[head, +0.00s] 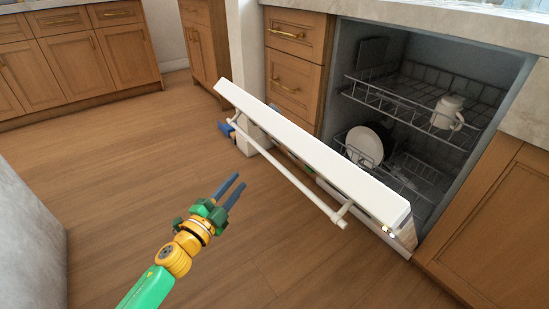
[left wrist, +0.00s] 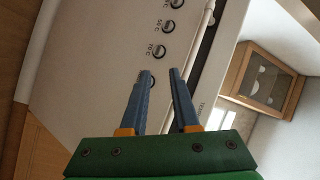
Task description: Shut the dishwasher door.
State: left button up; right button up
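The white dishwasher door (head: 310,145) is part-way open, tilted down and out from the dishwasher (head: 400,120). Its bar handle (head: 285,170) runs along the near face. My left gripper (head: 234,188) is open and empty, on the near side of the door, apart from the handle. In the left wrist view, my left gripper (left wrist: 160,76) points at a pale panel (left wrist: 95,65) with several round buttons; a pale bar (left wrist: 205,35) runs beside the right finger. My right gripper is not in view.
A wire upper rack (head: 400,95) holds a white mug (head: 448,112); a white plate (head: 364,147) stands in the lower rack. A small blue item (head: 226,129) lies beyond the door, partly hidden. Wooden cabinets (head: 480,225) flank the dishwasher. The wooden floor (head: 100,180) at left is clear.

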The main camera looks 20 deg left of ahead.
aim_at(273, 158)
pick_arm(q)
jog(key=d+r+m+g+h, duration=0.35)
jog(key=r+m+h, duration=0.35)
jog(key=m, duration=0.4)
jog(key=shift+m+h, duration=0.3)
jog(key=shift+h, duration=0.4)
jog(key=x, duration=0.4)
jog(key=f+b+x, duration=0.1)
jog(key=x, duration=0.1)
jog(key=shift+d, duration=0.65)
grip_shut()
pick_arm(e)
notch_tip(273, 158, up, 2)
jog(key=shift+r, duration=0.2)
